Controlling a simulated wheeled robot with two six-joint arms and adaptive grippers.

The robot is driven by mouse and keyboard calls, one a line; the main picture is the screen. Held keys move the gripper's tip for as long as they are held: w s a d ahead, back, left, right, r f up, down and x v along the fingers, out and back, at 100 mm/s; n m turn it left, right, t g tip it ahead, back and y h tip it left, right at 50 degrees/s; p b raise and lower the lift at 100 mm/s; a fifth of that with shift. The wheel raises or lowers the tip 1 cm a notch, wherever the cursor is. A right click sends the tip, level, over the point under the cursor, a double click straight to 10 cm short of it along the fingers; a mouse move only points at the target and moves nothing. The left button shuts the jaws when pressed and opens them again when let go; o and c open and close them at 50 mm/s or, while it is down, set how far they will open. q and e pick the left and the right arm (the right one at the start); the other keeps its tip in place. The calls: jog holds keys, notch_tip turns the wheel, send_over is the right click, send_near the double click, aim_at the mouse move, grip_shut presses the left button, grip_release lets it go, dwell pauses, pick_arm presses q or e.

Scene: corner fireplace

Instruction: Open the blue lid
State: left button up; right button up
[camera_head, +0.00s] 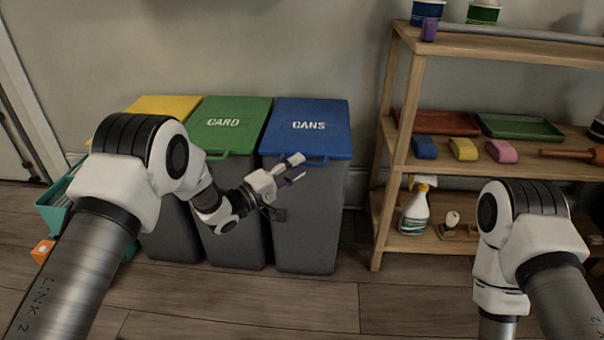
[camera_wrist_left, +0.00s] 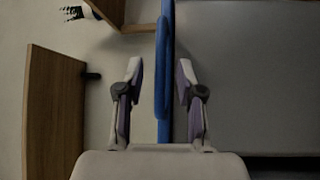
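The blue lid (camera_head: 308,128), marked CANS, lies closed and flat on a grey bin (camera_head: 307,230). A blue handle (camera_head: 328,161) sticks out along its front edge. My left gripper (camera_head: 297,166) is in front of this edge, overlapping the left part of the handle in the head view. In the left wrist view the fingers of my left gripper (camera_wrist_left: 160,85) are spread, one on each side of the blue handle (camera_wrist_left: 161,80). I cannot tell whether either finger touches it. My right gripper is outside the head view; only my right arm shows.
A green-lidded CARD bin (camera_head: 228,125) and a yellow-lidded bin (camera_head: 165,106) stand left of the blue one. A wooden shelf (camera_head: 390,150) with sponges, trays and a spray bottle (camera_head: 415,210) stands to the right. The floor (camera_head: 250,300) in front is clear.

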pick_arm(q)
jog(key=shift+b+x, duration=0.3)
jog(key=shift+x, duration=0.95)
grip_shut()
